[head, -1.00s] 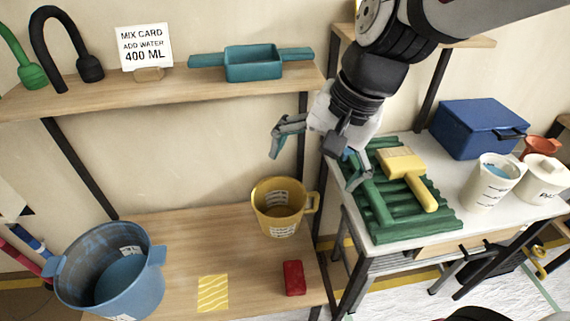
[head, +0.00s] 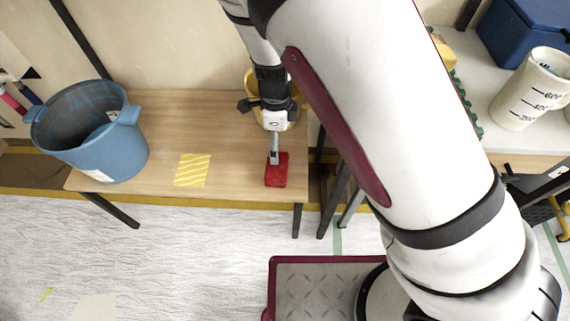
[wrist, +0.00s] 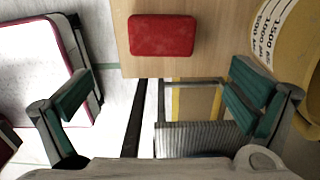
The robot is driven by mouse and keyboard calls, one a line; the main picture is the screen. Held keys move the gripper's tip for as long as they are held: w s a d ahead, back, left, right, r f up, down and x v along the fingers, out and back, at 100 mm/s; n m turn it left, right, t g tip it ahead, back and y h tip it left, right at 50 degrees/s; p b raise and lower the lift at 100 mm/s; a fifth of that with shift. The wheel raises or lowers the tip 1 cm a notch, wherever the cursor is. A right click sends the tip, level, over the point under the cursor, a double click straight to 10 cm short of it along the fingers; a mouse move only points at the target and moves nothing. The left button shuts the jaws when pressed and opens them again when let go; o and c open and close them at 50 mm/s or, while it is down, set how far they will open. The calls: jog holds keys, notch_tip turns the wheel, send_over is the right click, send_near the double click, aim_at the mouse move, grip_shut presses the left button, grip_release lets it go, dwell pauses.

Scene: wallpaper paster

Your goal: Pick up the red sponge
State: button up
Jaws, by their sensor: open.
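The red sponge (head: 277,171) lies flat on the low wooden table near its front right corner. In the wrist view the sponge (wrist: 162,36) shows at the top centre, beyond my fingertips and between their lines, with no finger touching it. My gripper (head: 274,156) is directly above or just behind the sponge in the head view; its exact height over it I cannot tell. In the wrist view my gripper (wrist: 158,97) is wide open and empty, with teal pads on both fingers.
A yellow measuring bucket (head: 252,88) stands right behind my gripper, and close to the right finger in the wrist view (wrist: 290,45). A blue bucket (head: 95,135) stands at the table's left. A yellow striped patch (head: 192,170) lies left of the sponge; the wood between is clear.

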aim_at(277, 167)
notch_tip(277, 167, down, 9)
jog(key=b, duration=0.3)
jog(key=shift+w+a+f+b, duration=0.1)
jog(key=shift+f+b, duration=0.7)
jog(key=shift+f, duration=0.65)
jog(key=shift+w+a+f+b, duration=0.1)
jog(key=shift+f+b, duration=0.7)
jog(key=shift+f, duration=0.6)
jog(key=shift+r, duration=0.1)
jog(key=c, duration=0.8)
